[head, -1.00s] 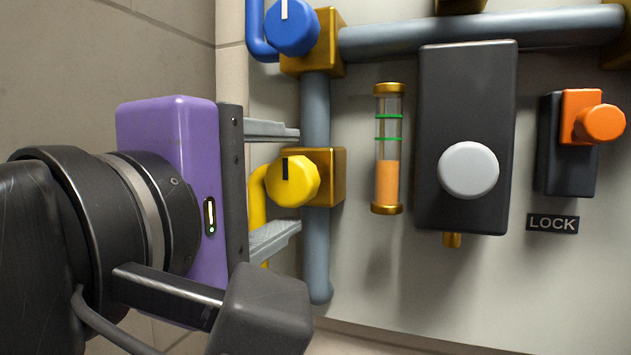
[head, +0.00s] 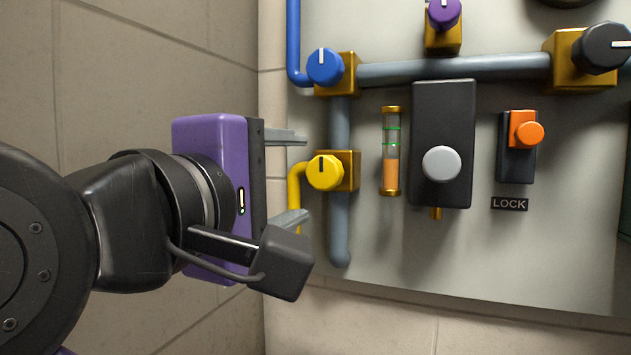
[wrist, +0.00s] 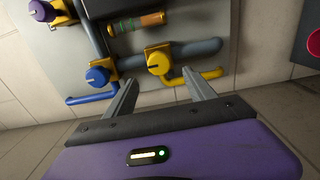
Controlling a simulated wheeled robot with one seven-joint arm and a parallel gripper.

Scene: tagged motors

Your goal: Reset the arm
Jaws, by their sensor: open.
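My gripper (head: 288,178) has a purple body and two grey fingers, one above the other in the head view. It is open and empty. It points at the wall panel from the left. The yellow knob (head: 324,173) sits just beyond the fingertips, apart from them, at a height between the two.
The grey panel (head: 400,260) carries grey pipes, a blue knob (head: 325,67), a purple knob (head: 444,13), a black knob (head: 602,48), an orange-filled gauge (head: 390,150), a black box with a grey button (head: 441,163) and an orange lever (head: 526,132) above a LOCK label. Left of the panel is bare tiled wall.

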